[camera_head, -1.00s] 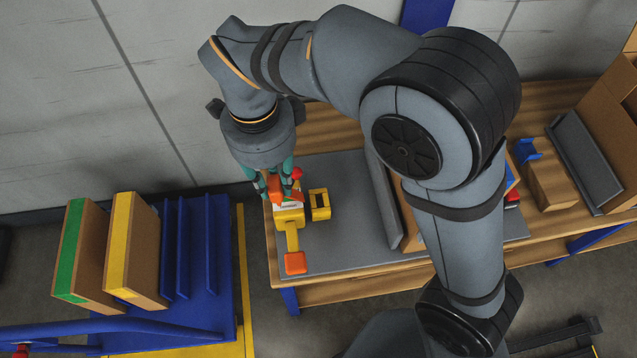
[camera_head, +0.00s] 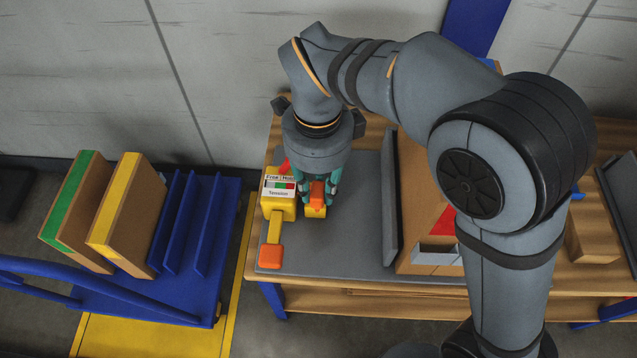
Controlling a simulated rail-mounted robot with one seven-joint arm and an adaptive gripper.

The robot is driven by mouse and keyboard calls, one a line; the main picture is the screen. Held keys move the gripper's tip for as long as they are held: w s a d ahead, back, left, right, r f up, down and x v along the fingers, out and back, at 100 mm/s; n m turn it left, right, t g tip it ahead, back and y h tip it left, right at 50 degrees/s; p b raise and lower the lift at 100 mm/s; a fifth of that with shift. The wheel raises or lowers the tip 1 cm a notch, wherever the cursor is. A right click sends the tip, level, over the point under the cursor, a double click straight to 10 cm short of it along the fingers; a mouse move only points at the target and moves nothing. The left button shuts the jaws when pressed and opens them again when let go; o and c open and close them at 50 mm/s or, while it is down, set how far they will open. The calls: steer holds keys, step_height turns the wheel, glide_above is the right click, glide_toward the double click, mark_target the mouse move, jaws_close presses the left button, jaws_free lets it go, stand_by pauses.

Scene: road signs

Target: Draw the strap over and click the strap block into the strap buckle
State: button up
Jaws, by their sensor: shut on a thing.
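My gripper (camera_head: 318,190) points down at the left part of the workbench. It is shut on the orange strap block (camera_head: 316,188). The block is right at the yellow strap buckle (camera_head: 317,212), which is partly hidden under it and the fingers. I cannot tell whether the block is seated in the buckle. To the left stands a yellow tension box (camera_head: 279,207) with a label reading "Free", "Hold" and "Tension". Its yellow lever with an orange end (camera_head: 270,257) points toward the front edge. The strap itself cannot be made out.
The grey mat (camera_head: 340,255) is clear in front of the gripper. A grey upright plate (camera_head: 389,200) and a cardboard box with a red triangle (camera_head: 432,236) stand to the right. A blue cart (camera_head: 205,260) with cardboard-coloured panels is at left. My arm hides part of the bench.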

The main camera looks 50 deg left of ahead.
step_height(320, 180, up, 28)
steer(key=w+d+p, duration=0.2)
steer(key=p, duration=2.5)
steer(key=w+d+p, duration=1)
steer(key=w+d, duration=2.1)
steer(key=w, duration=0.3)
steer(key=w+a+f+b, duration=0.1)
steer(key=f+b, duration=0.9)
steer(key=f, duration=0.2)
steer(key=w+a+f+b, duration=0.2)
steer(key=f+b, duration=0.9)
steer(key=f, duration=0.1)
steer(key=w+a+f+b, duration=0.1)
steer(key=w+f+b, duration=0.1)
steer(key=f+b, duration=0.9)
steer(key=shift+w+a+f, duration=0.1)
steer(key=shift+a+f, duration=0.05)
steer(key=shift+f, duration=0.4)
steer(key=shift+w+a+f, duration=0.1)
steer(key=shift+a+f, duration=0.05)
steer(key=shift+f, duration=0.35)
